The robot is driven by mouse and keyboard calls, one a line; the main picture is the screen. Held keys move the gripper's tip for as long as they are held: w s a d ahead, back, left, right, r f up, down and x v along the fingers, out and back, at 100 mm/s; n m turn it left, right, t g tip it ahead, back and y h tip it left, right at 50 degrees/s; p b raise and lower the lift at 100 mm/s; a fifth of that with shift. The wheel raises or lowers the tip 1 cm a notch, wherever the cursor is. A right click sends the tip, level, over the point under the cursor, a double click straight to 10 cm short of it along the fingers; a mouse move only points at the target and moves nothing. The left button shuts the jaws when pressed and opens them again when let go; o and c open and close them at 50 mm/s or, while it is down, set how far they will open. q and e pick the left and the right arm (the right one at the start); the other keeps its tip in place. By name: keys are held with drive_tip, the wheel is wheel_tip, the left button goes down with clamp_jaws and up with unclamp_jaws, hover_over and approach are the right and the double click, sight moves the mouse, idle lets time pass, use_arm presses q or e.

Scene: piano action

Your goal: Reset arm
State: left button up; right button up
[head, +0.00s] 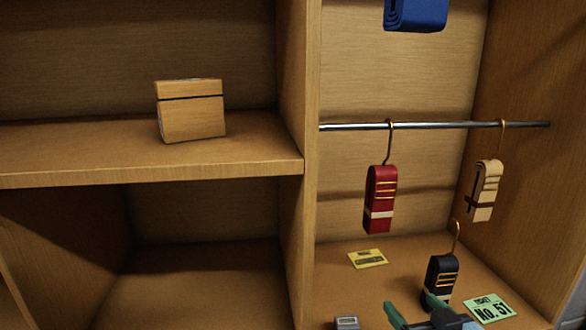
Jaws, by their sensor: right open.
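My right gripper (416,310) shows at the bottom edge of the head view, with its green fingers apart. One finger is at the lower front of a black folded piece with gold stripes and a gold hook (440,275). I cannot tell whether they touch. That black piece is upright by the cabinet's bottom board, below the rail. A red folded piece (380,199) and a cream one (484,190) hang by gold hooks from the metal rail (440,126). My left gripper is out of view.
A wooden box (191,111) stands on the left shelf (90,150). A blue piece (415,14) is at the top right, partly cut off. A yellow card (367,258) and a green ticket (489,307) marked No. 51 lie on the bottom board. The lower left compartment looks empty.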

drive_tip(key=s+f+g, duration=0.2)
drive_tip(key=s+f, duration=0.3)
drive_tip(key=f, duration=0.6)
drive_tip(key=s+f+g, duration=0.1)
drive_tip(key=s+f, duration=0.3)
drive_tip(key=f, duration=0.6)
drive_tip(key=s+a+f+g, duration=0.1)
drive_tip(key=s+f+g, duration=0.2)
drive_tip(key=s+f, duration=1.1)
drive_tip(key=s, duration=0.3)
drive_tip(key=shift+s+f+n, duration=0.15)
drive_tip(key=shift+n, duration=0.15)
